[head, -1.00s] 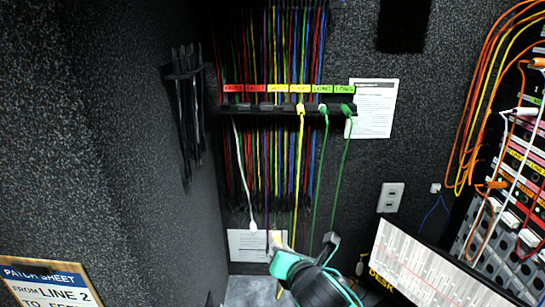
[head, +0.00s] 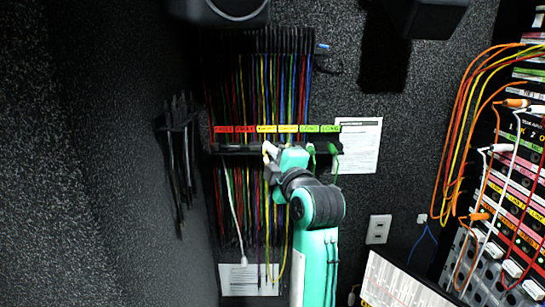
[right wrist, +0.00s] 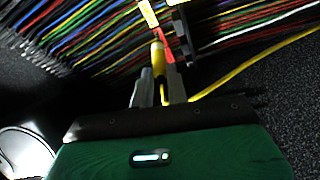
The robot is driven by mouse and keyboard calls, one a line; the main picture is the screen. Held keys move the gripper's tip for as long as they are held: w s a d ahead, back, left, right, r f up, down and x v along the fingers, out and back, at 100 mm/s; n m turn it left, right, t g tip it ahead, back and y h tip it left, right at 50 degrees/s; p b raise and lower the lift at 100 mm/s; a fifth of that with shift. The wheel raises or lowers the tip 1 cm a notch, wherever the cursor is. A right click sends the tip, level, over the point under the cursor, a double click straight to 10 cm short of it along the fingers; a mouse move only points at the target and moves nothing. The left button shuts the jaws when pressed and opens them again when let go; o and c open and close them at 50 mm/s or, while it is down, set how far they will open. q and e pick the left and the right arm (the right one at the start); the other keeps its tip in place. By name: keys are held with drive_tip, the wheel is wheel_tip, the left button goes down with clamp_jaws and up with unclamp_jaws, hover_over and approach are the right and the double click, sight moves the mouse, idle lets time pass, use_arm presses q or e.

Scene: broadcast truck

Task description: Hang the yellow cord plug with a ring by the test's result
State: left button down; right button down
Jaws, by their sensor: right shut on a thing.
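The yellow cord plug (right wrist: 158,58) is upright between the fingers of my right gripper (right wrist: 158,85) in the right wrist view, and a yellow cord (right wrist: 275,50) runs off to the right there. In the head view my right gripper (head: 270,155) is up at the black hanging rail (head: 232,149), just under the first yellow label (head: 266,129). The plug's tip is close to the rail; I cannot tell whether it touches. A ring on the plug cannot be made out. My left gripper is not in view.
The rail has red (head: 224,129), yellow and green labels (head: 330,128). Green plugs (head: 334,149) hang at its right. Many coloured cords (head: 250,85) hang behind. A white sheet (head: 358,145) is on the wall, and a patch panel (head: 515,170) stands far right.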

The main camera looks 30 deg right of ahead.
drive_tip(key=w+d+f, duration=0.3)
drive_tip(key=w, duration=0.3)
drive_tip(key=shift+w+b, duration=0.35)
drive_tip(key=shift+w, duration=0.05)
idle(0.9)
drive_tip(key=shift+d, duration=0.1)
idle(0.7)
drive_tip(key=shift+w+f+p, duration=0.1)
drive_tip(key=shift+f+p, duration=0.05)
drive_tip(key=shift+p, duration=0.2)
idle(0.4)
drive_tip(key=c, duration=1.3)
unclamp_jaws()
